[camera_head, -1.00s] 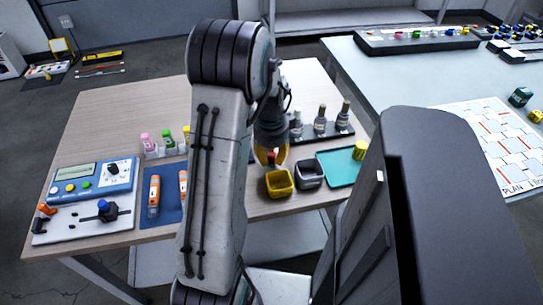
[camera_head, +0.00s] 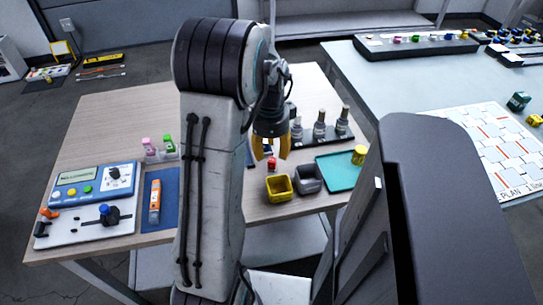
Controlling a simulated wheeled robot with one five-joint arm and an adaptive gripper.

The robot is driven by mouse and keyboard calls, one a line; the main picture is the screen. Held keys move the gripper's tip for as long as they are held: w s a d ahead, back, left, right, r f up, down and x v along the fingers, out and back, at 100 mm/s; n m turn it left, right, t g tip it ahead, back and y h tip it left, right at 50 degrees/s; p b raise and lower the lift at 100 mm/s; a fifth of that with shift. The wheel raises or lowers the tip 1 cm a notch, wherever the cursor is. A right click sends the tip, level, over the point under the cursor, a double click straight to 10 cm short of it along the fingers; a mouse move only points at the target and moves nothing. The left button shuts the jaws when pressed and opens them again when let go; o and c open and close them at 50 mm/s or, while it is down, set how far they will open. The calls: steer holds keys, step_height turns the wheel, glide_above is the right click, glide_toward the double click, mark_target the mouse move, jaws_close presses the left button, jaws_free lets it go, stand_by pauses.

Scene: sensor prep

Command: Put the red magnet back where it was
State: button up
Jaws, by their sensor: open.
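The small red magnet (camera_head: 271,164) stands on the wooden table, just behind the yellow bin. A small gap seems to show between the fingertips and the magnet, but the exact height is hard to tell.
A yellow bin (camera_head: 279,189) and a grey bin (camera_head: 308,180) stand in front of the magnet. A teal tray (camera_head: 338,171) with a yellow cylinder (camera_head: 359,155) lies to the right. A dark rack with several bottles (camera_head: 319,125) stands behind. My arm hides the table's middle.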

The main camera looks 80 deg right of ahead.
mark_target(270, 162)
step_height(270, 162, up, 7)
steer(key=shift+a+f+p, duration=0.15)
steer(key=shift+p, duration=0.15)
steer(key=w+a+r+n+t, duration=0.1)
steer(key=w+a+r+n, duration=0.1)
steer(key=w+a+n, duration=0.8)
steer(key=w+a+r+n, duration=0.2)
steer(key=w+a+n, duration=0.5)
steer(key=w, duration=0.5)
steer(key=s+a+n+t, duration=0.1)
steer(key=a+n, duration=1.6)
steer(key=a, duration=0.5)
steer(key=shift+f+t+y, duration=0.2)
steer(key=shift+t+y, duration=0.1)
steer(key=shift+t, duration=0.1)
